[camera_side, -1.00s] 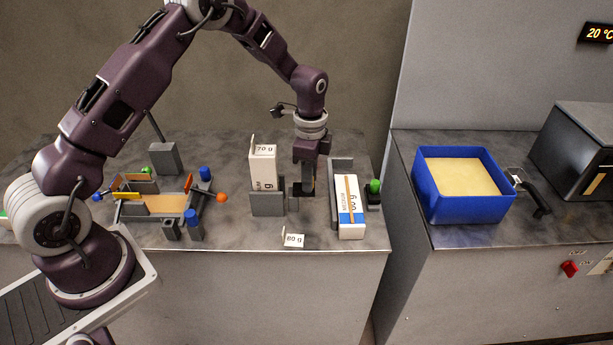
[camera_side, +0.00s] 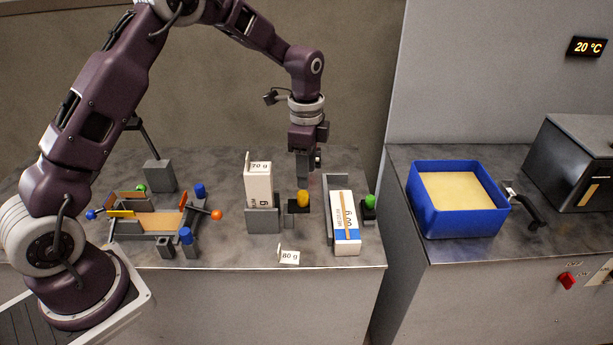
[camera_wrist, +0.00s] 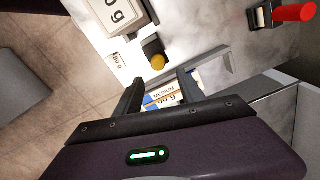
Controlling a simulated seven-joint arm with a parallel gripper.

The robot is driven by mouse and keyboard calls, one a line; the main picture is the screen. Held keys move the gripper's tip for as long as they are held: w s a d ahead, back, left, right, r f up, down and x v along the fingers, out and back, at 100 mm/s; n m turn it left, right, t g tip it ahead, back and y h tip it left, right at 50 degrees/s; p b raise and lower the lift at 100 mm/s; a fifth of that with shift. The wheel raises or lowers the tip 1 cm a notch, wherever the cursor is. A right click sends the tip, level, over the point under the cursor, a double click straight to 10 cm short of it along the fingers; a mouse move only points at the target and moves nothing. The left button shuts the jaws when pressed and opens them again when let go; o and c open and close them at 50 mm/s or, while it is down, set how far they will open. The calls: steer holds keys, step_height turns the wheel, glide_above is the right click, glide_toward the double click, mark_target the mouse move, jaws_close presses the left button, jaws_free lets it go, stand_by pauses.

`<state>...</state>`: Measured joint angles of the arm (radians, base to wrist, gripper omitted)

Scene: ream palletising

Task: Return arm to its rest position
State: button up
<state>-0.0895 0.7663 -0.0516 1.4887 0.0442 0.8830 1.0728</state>
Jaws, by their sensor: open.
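My gripper (camera_side: 308,172) hangs above the left worktop, pointing down, behind and above a yellow knob (camera_side: 303,198) on a dark block. In the wrist view its two dark fingers (camera_wrist: 158,88) are apart, with nothing held between them. The yellow knob also shows in the wrist view (camera_wrist: 157,62), beyond the fingers. A white and blue ream with an orange band (camera_side: 345,222) lies in a grey holder to the right of the gripper; part of it shows between the fingers in the wrist view (camera_wrist: 162,97), lower down.
A white 70 g ream (camera_side: 258,187) stands in a grey holder, near an 80 g card (camera_side: 289,257). A jig with coloured knobs (camera_side: 150,222) is at left. A blue tray (camera_side: 460,225) and dark box (camera_side: 580,165) stand on the right worktop. A green knob (camera_side: 370,201) is beside the banded ream.

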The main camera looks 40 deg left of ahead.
steer(key=s+d+r+n+t, duration=0.25)
steer(key=s+r+n, duration=0.35)
steer(key=s+r, duration=1.05)
steer(key=s+r+n+t, duration=0.2)
steer(key=s+n, duration=0.4)
steer(key=s, duration=0.9)
steer(key=shift+t, duration=0.55)
